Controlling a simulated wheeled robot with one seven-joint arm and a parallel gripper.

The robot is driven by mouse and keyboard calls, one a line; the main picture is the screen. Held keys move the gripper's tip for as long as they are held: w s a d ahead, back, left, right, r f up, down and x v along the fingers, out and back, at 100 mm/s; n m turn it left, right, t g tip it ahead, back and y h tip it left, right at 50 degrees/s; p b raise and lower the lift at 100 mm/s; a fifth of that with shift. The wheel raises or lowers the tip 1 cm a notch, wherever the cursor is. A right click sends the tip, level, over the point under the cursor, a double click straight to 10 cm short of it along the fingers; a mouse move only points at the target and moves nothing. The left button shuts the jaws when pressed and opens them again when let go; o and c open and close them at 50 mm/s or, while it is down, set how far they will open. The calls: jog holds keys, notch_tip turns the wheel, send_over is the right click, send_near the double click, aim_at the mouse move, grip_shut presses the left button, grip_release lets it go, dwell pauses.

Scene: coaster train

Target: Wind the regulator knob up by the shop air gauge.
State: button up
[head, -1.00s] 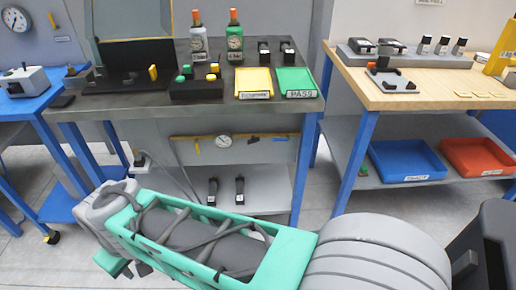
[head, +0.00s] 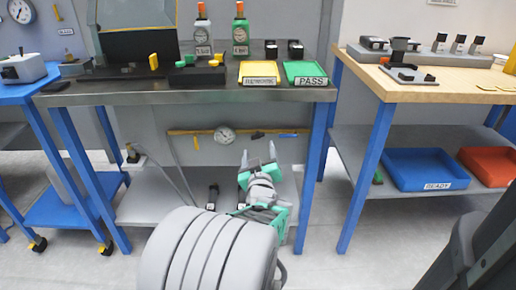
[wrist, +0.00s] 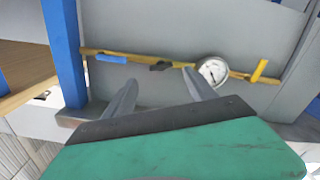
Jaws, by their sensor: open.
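The shop air gauge (head: 224,135) is a round white dial on a yellow pipe (head: 185,132) under the middle bench. It also shows in the wrist view (wrist: 212,71). A small black fitting (head: 257,135), which looks like the regulator knob, sits on the pipe just right of the gauge. In the wrist view the black fitting (wrist: 160,67) lies left of the gauge. My gripper (head: 259,155) is open and empty, pointing at the pipe. In the wrist view my gripper's fingertips (wrist: 160,80) lie either side of the black fitting, apparently short of it.
A blue handle (head: 288,135) and a yellow lever (head: 196,143) are also on the pipe. The bench top (head: 130,97) overhangs above, and the grey lower shelf (head: 150,208) lies below. Blue bench legs (head: 312,165) stand to the right.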

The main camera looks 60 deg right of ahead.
aim_at(258, 138)
jog(key=b+x, duration=0.1)
jog(key=x, duration=0.6)
jog(key=shift+w+d, duration=0.15)
jog(key=shift+c, duration=0.5)
jog(key=c, duration=1.3)
jog(key=m+b, duration=0.1)
jog(key=m, duration=0.3)
jog(key=shift+m, duration=0.3)
jog(key=o, duration=1.4)
